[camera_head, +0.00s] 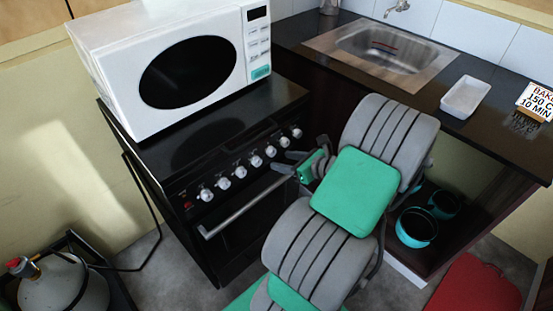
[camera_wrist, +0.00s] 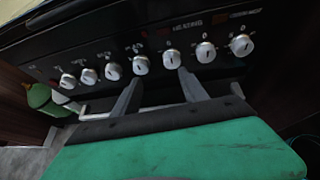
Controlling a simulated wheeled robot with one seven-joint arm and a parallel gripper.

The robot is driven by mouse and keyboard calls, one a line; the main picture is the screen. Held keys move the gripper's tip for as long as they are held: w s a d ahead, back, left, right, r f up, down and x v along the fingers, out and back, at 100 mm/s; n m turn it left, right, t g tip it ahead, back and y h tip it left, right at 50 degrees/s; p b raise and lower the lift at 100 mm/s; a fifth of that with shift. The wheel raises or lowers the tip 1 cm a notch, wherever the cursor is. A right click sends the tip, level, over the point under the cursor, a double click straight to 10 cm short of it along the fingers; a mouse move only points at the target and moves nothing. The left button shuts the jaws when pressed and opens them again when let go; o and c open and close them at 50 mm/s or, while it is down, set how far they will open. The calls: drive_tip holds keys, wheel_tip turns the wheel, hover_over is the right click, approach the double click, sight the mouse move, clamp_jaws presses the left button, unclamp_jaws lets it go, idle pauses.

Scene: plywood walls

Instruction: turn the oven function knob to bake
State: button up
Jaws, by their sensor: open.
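The oven (camera_head: 235,222) has a black front panel with a row of several silver knobs. I cannot read which one is the function knob. In the wrist view, one knob (camera_wrist: 141,65) is by my left fingertip and another (camera_wrist: 172,60) is by the right fingertip. My gripper (camera_wrist: 160,76) is open and empty, its two dark fingers pointing at the panel. Whether a fingertip touches a knob cannot be told. In the head view my gripper (camera_head: 281,162) is in front of the right part of the knob row, partly hidden by my arm.
A white microwave (camera_head: 120,72) stands on the oven. The oven door handle (camera_head: 240,207) runs below the knobs. A sign (camera_head: 537,101) reading BAKE 150 C 10 MIN and a white tray (camera_head: 465,97) are on the counter by the sink (camera_head: 375,58). A gas bottle (camera_head: 65,285) is at lower left.

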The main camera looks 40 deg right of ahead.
sight(273, 153)
drive_tip(key=w+f+m, duration=0.1)
drive_tip(key=w, duration=0.1)
drive_tip(key=w+d+f, duration=0.1)
drive_tip(key=w, duration=0.1)
drive_tip(key=w+m+t, duration=0.1)
drive_tip(key=w, duration=0.1)
drive_tip(key=shift+d+f+m+h+b, duration=0.25)
drive_tip(key=shift+f+m+h+b, duration=0.05)
drive_tip(key=shift+f+h+b, duration=0.1)
drive_tip(key=shift+c, duration=0.3)
clamp_jaws()
